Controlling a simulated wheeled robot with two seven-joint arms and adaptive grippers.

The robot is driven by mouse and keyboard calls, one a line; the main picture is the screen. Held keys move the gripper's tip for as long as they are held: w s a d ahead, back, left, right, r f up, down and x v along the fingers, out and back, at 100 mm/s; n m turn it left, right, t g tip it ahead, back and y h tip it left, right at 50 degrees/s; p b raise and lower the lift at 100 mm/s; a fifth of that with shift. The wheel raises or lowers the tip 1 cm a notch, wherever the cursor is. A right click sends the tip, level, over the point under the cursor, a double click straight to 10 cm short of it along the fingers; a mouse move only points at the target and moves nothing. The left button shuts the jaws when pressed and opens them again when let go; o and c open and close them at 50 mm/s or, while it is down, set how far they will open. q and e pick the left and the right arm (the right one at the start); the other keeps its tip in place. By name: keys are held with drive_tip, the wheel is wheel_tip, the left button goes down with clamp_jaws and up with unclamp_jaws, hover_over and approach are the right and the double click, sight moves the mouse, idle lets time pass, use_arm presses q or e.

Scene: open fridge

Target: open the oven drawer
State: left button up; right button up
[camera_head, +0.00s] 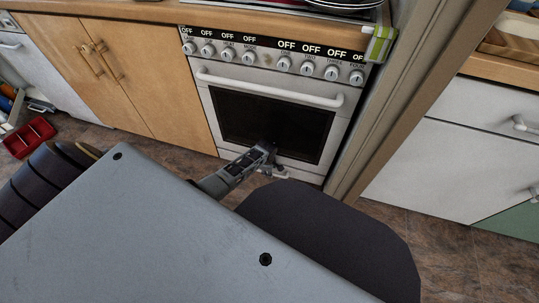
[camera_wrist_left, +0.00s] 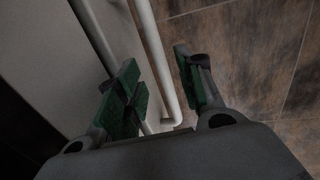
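The white oven (camera_head: 282,100) stands upright with its door shut, a dark window in it and a white bar handle (camera_head: 270,87) across its top. The oven drawer is at the bottom of the oven, mostly hidden behind my arm and body. My left gripper (camera_head: 277,169) is low in front of the oven's lower edge. In the left wrist view my left gripper (camera_wrist_left: 160,80) is open, with its green-padded fingers on either side of a white bar handle (camera_wrist_left: 155,65). The bar passes between the fingers with gaps visible. My right gripper is not in view.
Wooden cabinet doors (camera_head: 130,75) are left of the oven. A tall panel edge (camera_head: 405,95) stands close on its right, with white drawers (camera_head: 440,150) beyond. A red tray (camera_head: 30,137) lies on the brown tiled floor (camera_head: 440,250) at far left.

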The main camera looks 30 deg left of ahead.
use_arm(q)
drive_tip(key=shift+w+a+f+b, duration=0.1)
drive_tip(key=shift+w+f+b, duration=0.1)
drive_tip(key=shift+f+b, duration=0.6)
drive_tip(key=shift+w+f+b, duration=0.15)
drive_tip(key=shift+f+b, duration=0.35)
drive_tip(key=shift+f, duration=0.6)
clamp_jaws()
